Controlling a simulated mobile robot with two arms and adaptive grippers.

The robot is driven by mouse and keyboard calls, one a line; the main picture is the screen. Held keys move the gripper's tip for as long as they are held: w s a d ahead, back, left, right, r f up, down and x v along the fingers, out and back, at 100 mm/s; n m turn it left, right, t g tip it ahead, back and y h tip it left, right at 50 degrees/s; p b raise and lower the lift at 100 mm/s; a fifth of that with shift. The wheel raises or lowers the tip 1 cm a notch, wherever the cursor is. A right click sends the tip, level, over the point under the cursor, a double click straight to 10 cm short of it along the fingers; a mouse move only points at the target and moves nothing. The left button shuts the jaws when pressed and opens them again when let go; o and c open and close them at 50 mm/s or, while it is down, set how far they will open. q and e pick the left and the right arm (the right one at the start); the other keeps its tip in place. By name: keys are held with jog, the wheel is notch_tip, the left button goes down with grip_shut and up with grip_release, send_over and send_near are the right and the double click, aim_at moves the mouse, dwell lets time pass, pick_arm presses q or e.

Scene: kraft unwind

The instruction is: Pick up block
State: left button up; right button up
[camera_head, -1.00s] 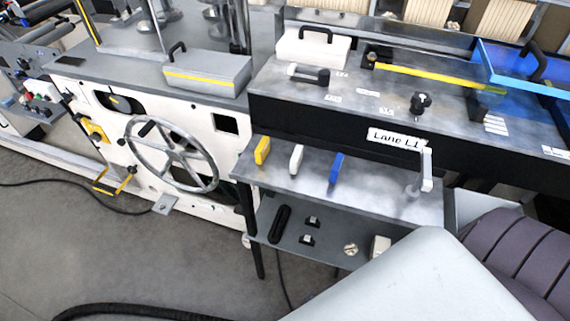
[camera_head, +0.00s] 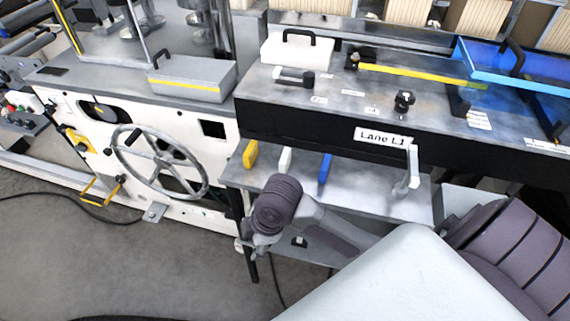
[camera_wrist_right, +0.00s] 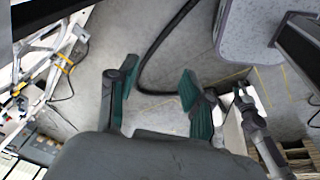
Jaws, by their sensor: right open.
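A yellow block (camera_head: 250,154), a white block (camera_head: 285,160) and a blue block (camera_head: 325,168) stand apart in a row on the grey metal shelf (camera_head: 385,205) under the "Lane L1" label. My right gripper (camera_head: 262,243) hangs below and in front of the shelf's left end, small and partly hidden by its own wrist.
A white machine with a large handwheel (camera_head: 160,162) stands to the left. A black hose (camera_wrist_right: 150,75) lies on the floor.

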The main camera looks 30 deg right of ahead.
jog(key=w+d+r+n, duration=0.3)
jog(key=w+n, duration=0.2)
notch_tip(320, 180, up, 14)
jog(key=n+g+h, duration=0.2)
jog(key=n, duration=0.5)
send_over(284, 158)
jog(key=f, duration=0.5)
jog(key=f+p, duration=0.1)
jog(key=f, duration=0.2)
jog(key=shift+w, duration=0.3)
jog(key=f, duration=0.1)
jog(key=f+p, duration=0.1)
jog(key=f, duration=0.2)
jog(key=shift+s+f+p, duration=0.25)
jog(key=shift+s+p, duration=0.1)
jog(key=shift+p, duration=0.05)
jog(key=shift+f, duration=0.5)
jog(key=shift+c, duration=0.2)
grip_shut()
